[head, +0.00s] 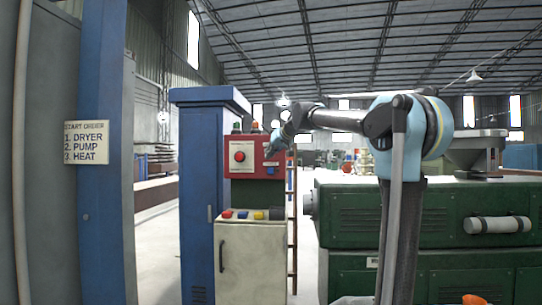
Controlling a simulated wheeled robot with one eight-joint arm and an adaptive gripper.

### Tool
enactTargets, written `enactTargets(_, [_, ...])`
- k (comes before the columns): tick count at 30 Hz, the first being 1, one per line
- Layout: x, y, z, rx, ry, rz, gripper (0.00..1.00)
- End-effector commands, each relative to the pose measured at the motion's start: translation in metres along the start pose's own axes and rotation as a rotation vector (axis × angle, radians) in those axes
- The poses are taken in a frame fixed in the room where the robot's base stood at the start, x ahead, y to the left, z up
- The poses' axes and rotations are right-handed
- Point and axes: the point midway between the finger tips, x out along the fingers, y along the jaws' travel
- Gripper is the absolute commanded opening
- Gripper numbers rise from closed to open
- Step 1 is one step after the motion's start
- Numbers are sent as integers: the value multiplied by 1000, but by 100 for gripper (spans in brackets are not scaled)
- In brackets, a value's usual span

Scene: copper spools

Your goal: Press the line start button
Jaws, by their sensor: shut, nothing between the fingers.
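A red control box (233,170) hangs on the column in the middle left, with a large red button (239,157) on a pale plate. A small blue part (270,170) shows at the box's right side. Below, a pale cabinet (262,262) carries red, blue, yellow and dark controls (243,214) on its top. No label tells me which one is the line start button. My gripper (270,152) is shut and empty, at the right part of the red box in the picture, overlapping it. I cannot tell whether it touches the box.
A sign (86,143) on the blue post at left reads "START ORDER 1. DRYER 2. PUMP 3. HEAT". A blue cabinet (199,190) stands left of the control box. A large green machine (450,215) fills the right. Open floor shows between the post and blue cabinet.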

Motion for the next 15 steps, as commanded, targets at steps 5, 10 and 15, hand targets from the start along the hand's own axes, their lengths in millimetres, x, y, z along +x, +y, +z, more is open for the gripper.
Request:
enactTargets(5, [14,10,-10,2,0,0,0])
enactTargets(10, [28,21,-21,1,0,1,0])
enactTargets(15, [42,30,-30,2,1,0,0])
